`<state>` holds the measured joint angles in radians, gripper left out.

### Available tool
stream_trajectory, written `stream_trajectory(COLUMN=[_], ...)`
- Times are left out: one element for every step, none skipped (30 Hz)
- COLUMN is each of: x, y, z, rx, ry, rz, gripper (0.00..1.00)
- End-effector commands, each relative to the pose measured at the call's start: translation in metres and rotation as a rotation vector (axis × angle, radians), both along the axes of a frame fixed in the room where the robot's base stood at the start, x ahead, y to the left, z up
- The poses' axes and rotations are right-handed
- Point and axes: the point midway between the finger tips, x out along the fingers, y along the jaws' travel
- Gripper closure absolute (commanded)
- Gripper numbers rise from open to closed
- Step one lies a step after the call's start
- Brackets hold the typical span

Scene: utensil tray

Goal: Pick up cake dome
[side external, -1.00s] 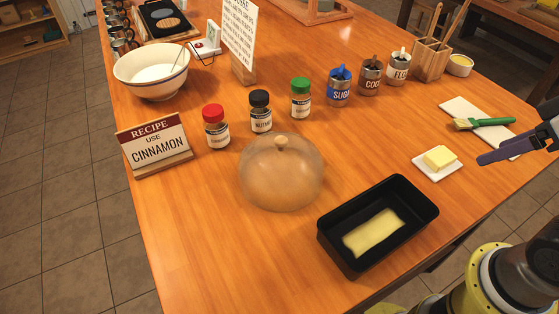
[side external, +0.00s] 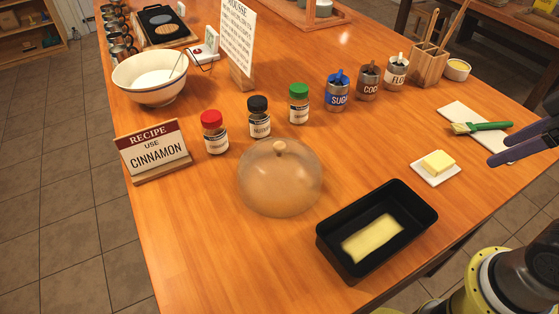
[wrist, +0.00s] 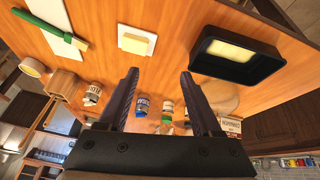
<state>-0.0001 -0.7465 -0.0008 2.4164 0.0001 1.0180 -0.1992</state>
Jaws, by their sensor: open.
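The cake dome (side external: 280,180) is a translucent, brownish dome with a small round knob on top. It stands upright on the wooden table, left of the black pan, in the side view. I see nothing distinct under it. My gripper (side external: 491,147) is at the right edge of the side view, open and empty, well apart from the dome. In the wrist view my gripper (wrist: 157,80) shows two dark fingers spread apart with nothing between them. The dome (wrist: 222,97) appears there behind the right finger, partly hidden.
A black loaf pan (side external: 330,237) stands close right of the dome. Red (side external: 213,132), black (side external: 259,117) and green-capped (side external: 299,105) jars stand behind it. A recipe sign (side external: 153,150) is at left. Butter on a dish (side external: 436,165) lies near my gripper. Table front of the dome is clear.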

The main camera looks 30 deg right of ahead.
Motion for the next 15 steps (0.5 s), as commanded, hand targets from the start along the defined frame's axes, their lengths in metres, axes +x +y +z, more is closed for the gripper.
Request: stream_trajectory(x=[0.006,0.010,0.016,0.021,0.026,0.034,0.041,0.048,0.058,0.066,0.074,0.085,0.094,0.103,0.114], y=[0.000,0.001,0.002,0.004,0.005,0.008,0.010,0.013,0.018,0.021,0.025,0.032,0.037,0.042,0.050], z=[0.016,0.025,0.037,0.046,0.055,0.067,0.076,0.084,0.096,0.104,0.111,0.120,0.127,0.132,0.139], rx=[-0.022,-0.036,-0.053,-0.065,-0.079,-0.095,-0.108,-0.120,-0.136,-0.147,-0.158,-0.173,-0.183,-0.193,-0.205], ry=[-0.001,0.004,0.012,0.017,0.026,0.036,0.045,0.054,0.066,0.076,0.086,0.098,0.110,0.120,0.131], rz=[0.045,0.078,0.123,0.158,0.194,0.244,0.283,0.323,0.380,0.422,0.464,0.521,0.563,0.605,0.661], gripper=[0.34,0.34,0.34,0.34,0.34,0.34,0.34,0.34,0.34,0.34,0.34,0.34,0.34,0.34,0.34])
